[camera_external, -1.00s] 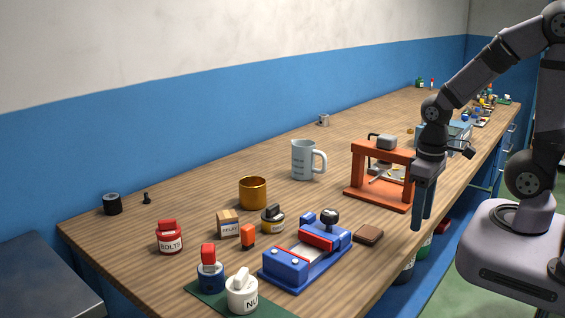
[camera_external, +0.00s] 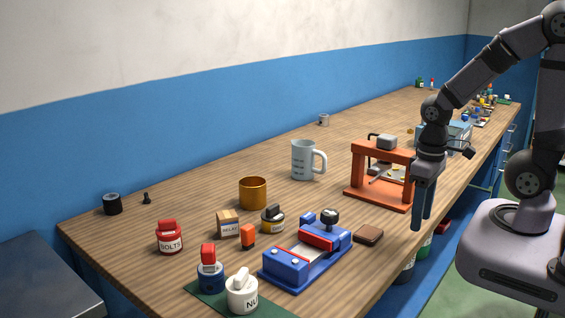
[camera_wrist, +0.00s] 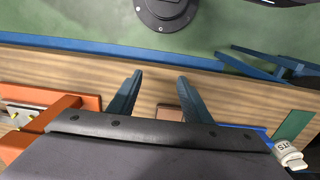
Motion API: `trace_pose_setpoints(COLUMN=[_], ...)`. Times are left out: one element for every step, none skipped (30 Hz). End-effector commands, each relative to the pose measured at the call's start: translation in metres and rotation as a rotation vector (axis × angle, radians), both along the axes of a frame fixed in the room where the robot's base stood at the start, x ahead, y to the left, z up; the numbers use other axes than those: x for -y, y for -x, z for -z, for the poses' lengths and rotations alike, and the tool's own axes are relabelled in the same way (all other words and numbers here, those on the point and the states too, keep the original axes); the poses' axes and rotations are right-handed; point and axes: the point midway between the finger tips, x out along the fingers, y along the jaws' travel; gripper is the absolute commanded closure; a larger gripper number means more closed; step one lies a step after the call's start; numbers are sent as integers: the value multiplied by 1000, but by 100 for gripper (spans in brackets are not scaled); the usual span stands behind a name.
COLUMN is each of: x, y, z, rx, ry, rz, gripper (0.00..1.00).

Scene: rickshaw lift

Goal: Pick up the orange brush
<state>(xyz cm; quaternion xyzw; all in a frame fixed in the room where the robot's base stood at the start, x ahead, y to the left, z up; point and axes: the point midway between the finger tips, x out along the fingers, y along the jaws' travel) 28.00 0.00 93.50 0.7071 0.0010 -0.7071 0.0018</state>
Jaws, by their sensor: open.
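A small upright orange object (camera_external: 248,236), perhaps the brush, stands on the bench beside the RELAY box and behind the blue vise. No bristles can be made out, so I cannot tell for sure. I do not see it in the wrist view. My gripper (camera_external: 421,223) points down at the bench's front edge, right of the orange press stand and well to the right of the small orange object. In the wrist view my gripper (camera_wrist: 160,88) has its two fingers apart with nothing held between them.
The blue vise (camera_external: 290,265), brown block (camera_external: 368,235) and orange press stand (camera_external: 377,200) lie between. The RELAY box (camera_external: 228,224), dark-lidded jar (camera_external: 272,220) and gold cup (camera_external: 253,193) crowd the small orange object. A grey mug (camera_external: 304,160) stands behind. The bench's back left is mostly clear.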

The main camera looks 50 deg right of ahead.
Motion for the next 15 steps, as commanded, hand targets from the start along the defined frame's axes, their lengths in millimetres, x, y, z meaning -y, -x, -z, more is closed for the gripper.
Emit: trace_pose_setpoints(x=[0,0,0,0,0,0,0,0,0,0,0,-1,-2,-2,-4], y=[0,0,0,0,0,0,0,0,0,-1,-3,-6,-10,-15,-25], z=[0,0,0,0,0,0,0,0,0,0,0,-1,-2,-3,-5], rx=[0,0,0,0,0,0,0,0,0,1,3,8,13,20,33], ry=[0,0,0,0,0,0,0,0,0,0,0,0,0,0,1], rz=[0,0,0,0,0,0,0,0,0,-1,-4,-9,-14,-22,-35], gripper=[55,55,53,53,53,53,53,53,53,53,53,53,53,53,53])
